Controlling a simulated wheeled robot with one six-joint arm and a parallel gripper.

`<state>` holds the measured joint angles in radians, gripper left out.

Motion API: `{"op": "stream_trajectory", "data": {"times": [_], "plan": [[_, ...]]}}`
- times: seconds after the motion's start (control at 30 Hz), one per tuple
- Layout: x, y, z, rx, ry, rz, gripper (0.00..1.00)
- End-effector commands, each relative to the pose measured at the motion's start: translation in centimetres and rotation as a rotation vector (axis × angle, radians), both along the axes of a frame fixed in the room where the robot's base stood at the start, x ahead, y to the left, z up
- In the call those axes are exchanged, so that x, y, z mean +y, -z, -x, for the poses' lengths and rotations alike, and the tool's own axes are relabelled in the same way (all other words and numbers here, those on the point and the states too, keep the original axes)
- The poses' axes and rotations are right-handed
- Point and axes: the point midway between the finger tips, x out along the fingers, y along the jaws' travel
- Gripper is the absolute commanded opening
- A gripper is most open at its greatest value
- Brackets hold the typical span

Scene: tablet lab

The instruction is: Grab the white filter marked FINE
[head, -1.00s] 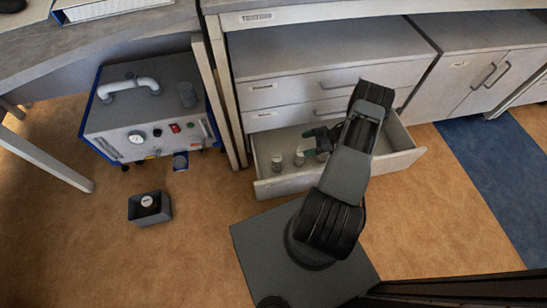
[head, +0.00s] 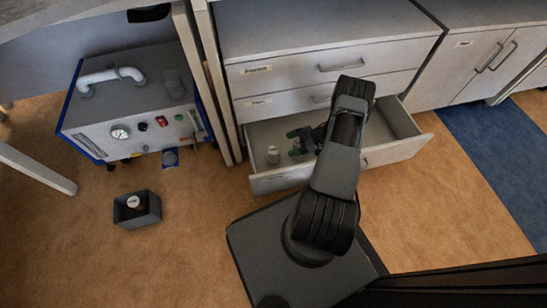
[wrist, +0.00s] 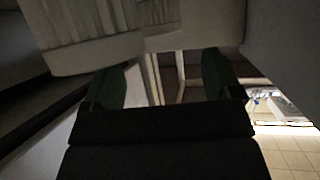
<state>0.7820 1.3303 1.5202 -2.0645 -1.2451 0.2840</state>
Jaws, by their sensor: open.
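A small pale cylindrical filter (head: 273,154) stands in the open drawer near its left end. A second pale filter (head: 296,153) is just right of it, partly hidden by my gripper. My gripper (head: 300,142) is open inside the drawer, its green fingers beside this second filter. In the wrist view, the green fingertips of my gripper (wrist: 163,80) are apart with nothing held between them. Two pale ridged bodies, which look like filters, fill the top of that view, one at left (wrist: 90,45) and one at centre (wrist: 165,25). I cannot read FINE on any of them.
The drawer (head: 280,181) is pulled out of a grey cabinet (head: 330,30). A dark open box (head: 152,214) on the floor holds a white-topped item (head: 134,203). A blue-edged machine (head: 130,105) stands at left. The floor between is clear.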

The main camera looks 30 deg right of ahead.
Motion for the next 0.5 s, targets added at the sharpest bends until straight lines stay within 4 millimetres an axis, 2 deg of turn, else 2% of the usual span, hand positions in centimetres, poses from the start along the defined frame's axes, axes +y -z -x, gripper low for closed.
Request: {"op": "stream_trajectory", "data": {"times": [0.13,0.5], "plan": [[2.0,1.2,-0.8,0.000,-0.003,-0.001,0.84],[4.3,2.4,-1.6,0.000,-0.002,-0.001,0.84]]}}
